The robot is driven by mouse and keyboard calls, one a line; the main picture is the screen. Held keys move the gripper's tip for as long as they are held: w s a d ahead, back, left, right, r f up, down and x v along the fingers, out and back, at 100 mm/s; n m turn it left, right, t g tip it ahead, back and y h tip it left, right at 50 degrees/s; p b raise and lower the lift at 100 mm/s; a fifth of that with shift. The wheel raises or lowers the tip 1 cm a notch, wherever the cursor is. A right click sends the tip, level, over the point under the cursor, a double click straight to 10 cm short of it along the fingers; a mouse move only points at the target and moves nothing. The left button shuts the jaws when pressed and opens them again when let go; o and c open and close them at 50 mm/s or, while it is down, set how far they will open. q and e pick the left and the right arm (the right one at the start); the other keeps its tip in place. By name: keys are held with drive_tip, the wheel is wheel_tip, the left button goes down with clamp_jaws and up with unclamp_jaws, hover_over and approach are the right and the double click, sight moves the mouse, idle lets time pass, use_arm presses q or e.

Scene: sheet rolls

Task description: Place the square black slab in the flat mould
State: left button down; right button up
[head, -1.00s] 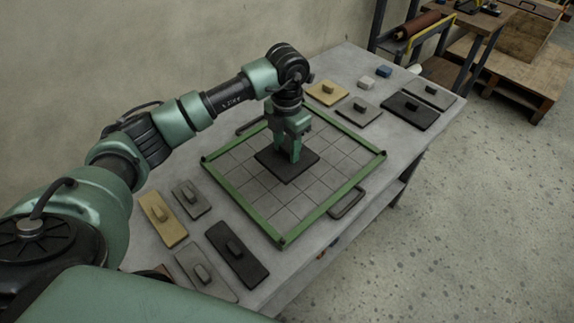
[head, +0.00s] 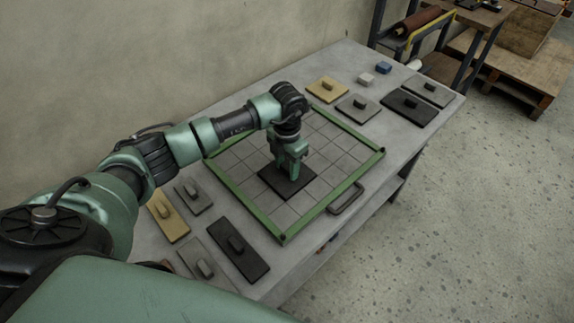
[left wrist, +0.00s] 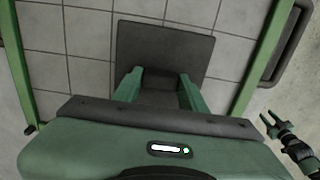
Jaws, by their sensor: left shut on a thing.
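The square black slab (head: 285,189) is over the flat mould (head: 331,207), a green-framed square with a grey gridded floor. My left gripper (head: 290,170) is shut on the slab's grip from above. In the left wrist view the slab (left wrist: 162,45) lies ahead of the two green fingers (left wrist: 160,85), slightly turned against the grid lines. I cannot tell whether the slab touches the mould floor. My right gripper (left wrist: 270,123) shows small at the right of the left wrist view, apart from the mould, its fingers spread.
Tan, grey and black slabs with grips, such as a long black one (head: 237,250), lie left of the mould. More slabs, including a black one (head: 408,108), and two small blocks (head: 383,68) lie at the far end of the grey table (head: 345,52).

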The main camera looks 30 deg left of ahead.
sight(287, 167)
use_arm(q)
drive_tip(key=c, duration=0.8)
unclamp_jaws()
drive_tip(key=shift+f, duration=0.1)
drive_tip(key=shift+r, duration=0.5)
wheel_tip(287, 167, up, 11)
drive_tip(key=shift+r+b, duration=0.2)
drive_tip(key=shift+b, duration=0.75)
